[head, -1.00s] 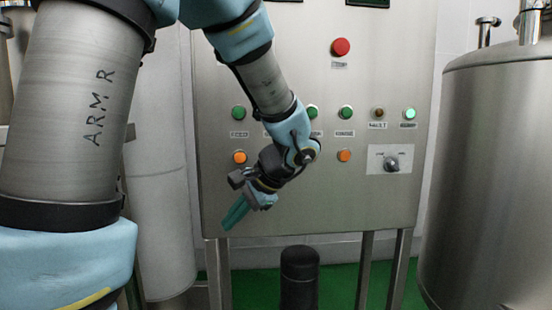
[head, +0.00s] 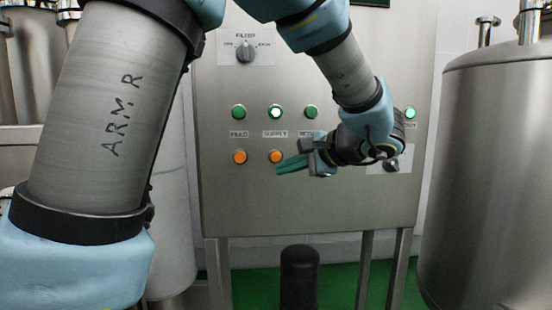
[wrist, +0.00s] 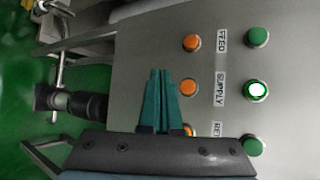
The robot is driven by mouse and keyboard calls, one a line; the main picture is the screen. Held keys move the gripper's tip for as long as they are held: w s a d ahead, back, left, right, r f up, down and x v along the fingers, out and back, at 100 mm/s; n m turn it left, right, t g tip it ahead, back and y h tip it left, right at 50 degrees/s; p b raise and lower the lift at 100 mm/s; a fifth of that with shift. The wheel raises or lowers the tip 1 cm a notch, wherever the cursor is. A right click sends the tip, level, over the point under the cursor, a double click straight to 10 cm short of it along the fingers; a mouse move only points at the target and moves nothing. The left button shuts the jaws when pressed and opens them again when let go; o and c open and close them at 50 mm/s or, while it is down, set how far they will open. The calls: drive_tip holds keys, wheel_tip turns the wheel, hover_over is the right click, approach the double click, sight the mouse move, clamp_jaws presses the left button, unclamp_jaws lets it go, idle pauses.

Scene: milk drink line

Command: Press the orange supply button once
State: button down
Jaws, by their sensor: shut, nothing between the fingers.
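The orange supply button (head: 275,157) is in the lower row of the steel panel, below the lit green supply button (head: 275,112). In the wrist view, which is turned sideways, the orange supply button (wrist: 187,87) is just right of my fingers, under the SUPPLY label (wrist: 219,88). My gripper (head: 279,168) is shut and empty, with its teal fingertips just below the orange supply button in the head view. The fingertips (wrist: 160,72) also show in the wrist view. I see no clear contact with the button; the gap to the panel cannot be told.
The orange feed button (head: 239,157) is left of supply, and the green feed button (head: 239,112) is above it. The orange return button (wrist: 190,130) is partly hidden by my gripper. A filter knob (head: 245,50) is higher up. A steel tank (head: 490,180) stands at right.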

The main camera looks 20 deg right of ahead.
sight(281, 158)
drive_tip(key=shift+w+d+p, duration=0.25)
drive_tip(key=shift+w, duration=1.15)
drive_tip(key=shift+w+d+p, duration=0.2)
drive_tip(key=shift+w+d, duration=0.1)
drive_tip(key=shift+w, duration=1.15)
drive_tip(key=shift+w+d+p, duration=0.25)
drive_tip(key=shift+w, duration=1.15)
drive_tip(key=shift+w, duration=0.4)
drive_tip(key=shift+w+d, duration=0.15)
drive_tip(key=shift+w, duration=0.25)
drive_tip(key=shift+s+b, duration=0.45)
drive_tip(key=shift+s, duration=0.4)
drive_tip(key=shift+s+a, duration=0.1)
drive_tip(key=shift+a, duration=0.1)
drive_tip(key=s, duration=0.2)
drive_tip(key=s+a+b, duration=0.1)
drive_tip(key=s, duration=0.1)
drive_tip(key=shift+s, duration=0.35)
